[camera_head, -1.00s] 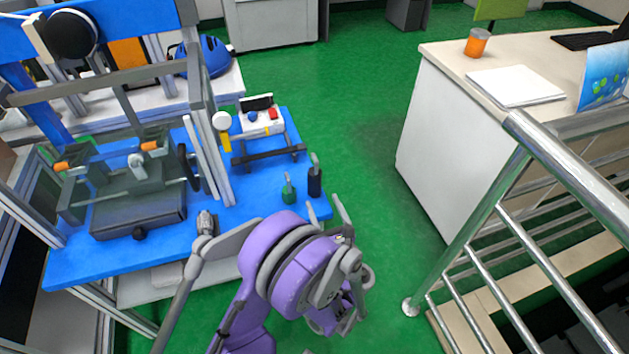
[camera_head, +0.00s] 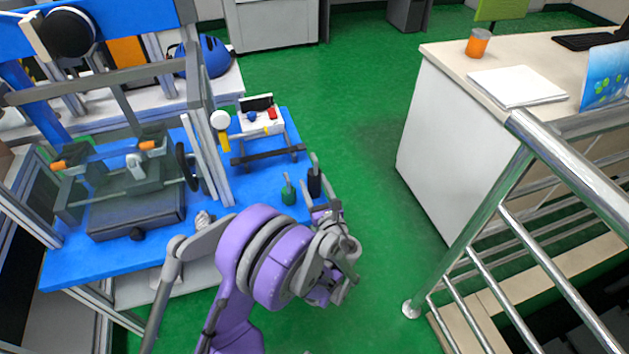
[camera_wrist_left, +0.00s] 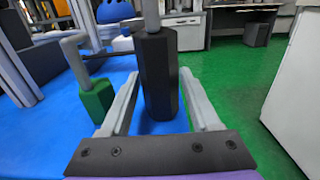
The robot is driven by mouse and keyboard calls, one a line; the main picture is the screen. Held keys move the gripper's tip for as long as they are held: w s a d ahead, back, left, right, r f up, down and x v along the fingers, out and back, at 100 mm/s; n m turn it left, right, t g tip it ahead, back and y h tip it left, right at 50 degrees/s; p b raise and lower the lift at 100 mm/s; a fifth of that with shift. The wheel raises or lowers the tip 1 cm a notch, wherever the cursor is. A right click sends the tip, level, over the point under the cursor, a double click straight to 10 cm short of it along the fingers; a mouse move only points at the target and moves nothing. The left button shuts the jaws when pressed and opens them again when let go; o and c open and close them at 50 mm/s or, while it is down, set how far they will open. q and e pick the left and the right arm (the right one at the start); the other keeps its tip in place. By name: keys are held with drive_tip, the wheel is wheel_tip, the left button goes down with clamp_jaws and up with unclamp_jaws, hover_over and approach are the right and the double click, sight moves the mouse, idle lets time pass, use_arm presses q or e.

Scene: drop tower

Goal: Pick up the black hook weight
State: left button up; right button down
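The black hook weight (camera_head: 314,183) stands upright near the right front corner of the blue table (camera_head: 95,265), its grey hook pointing up. My left gripper (camera_head: 320,200) is right at it, on its near side. In the left wrist view the black hook weight (camera_wrist_left: 158,75) stands between the two open grey fingers (camera_wrist_left: 159,88), with visible gaps on both sides. The green hook weight (camera_head: 289,194) stands just left of it, outside the left finger; it also shows in the left wrist view (camera_wrist_left: 96,100). My right gripper is not in view.
The drop tower frame with its grey base (camera_head: 140,215) fills the table's left part. A small white control box (camera_head: 262,124) stands behind the weights. A metal railing (camera_head: 500,185) and white counter (camera_head: 435,140) stand to the right. Green floor between is clear.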

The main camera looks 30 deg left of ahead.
use_arm(q)
clamp_jaws()
idle(1.1)
